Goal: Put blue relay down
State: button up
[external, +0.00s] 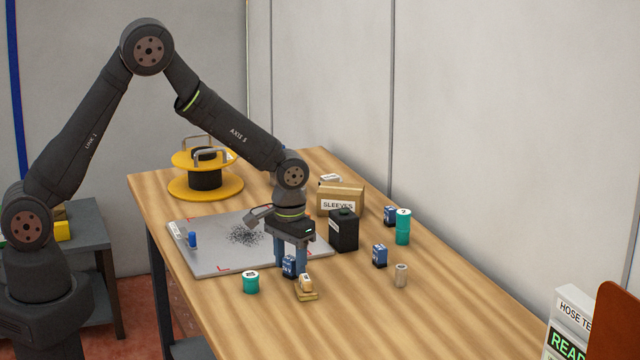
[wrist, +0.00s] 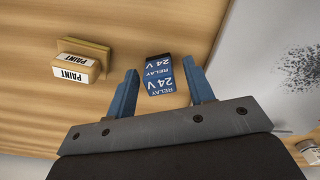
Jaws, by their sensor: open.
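A blue relay with "RELAY 24 V" labels (wrist: 160,75) sits between the two blue fingers of my gripper (wrist: 160,68) in the wrist view. The fingers are spread, with a visible gap on each side of the relay. In the external view the same relay (external: 289,268) appears to stand on the wooden table, beside the front edge of the grey plate, under my gripper (external: 291,262). The fingers partly hide it there. Two similar blue relays stand farther right on the table, one in front (external: 380,256) and one behind (external: 390,215).
A tan block labelled PAINT (wrist: 77,66) is close beside the relay. A teal can (external: 251,282) stands left of it. The grey plate (external: 205,262) carries dark bits. A black container (external: 344,232) and SLEEVES box (external: 340,196) are behind. The right front table is clear.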

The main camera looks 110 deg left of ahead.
aim_at(290, 258)
notch_tip(290, 258, up, 12)
dwell(0.4)
notch_tip(290, 258, down, 12)
jog(key=shift+f, duration=0.1)
jog(key=shift+r, duration=2.05)
jog(key=shift+f, duration=0.1)
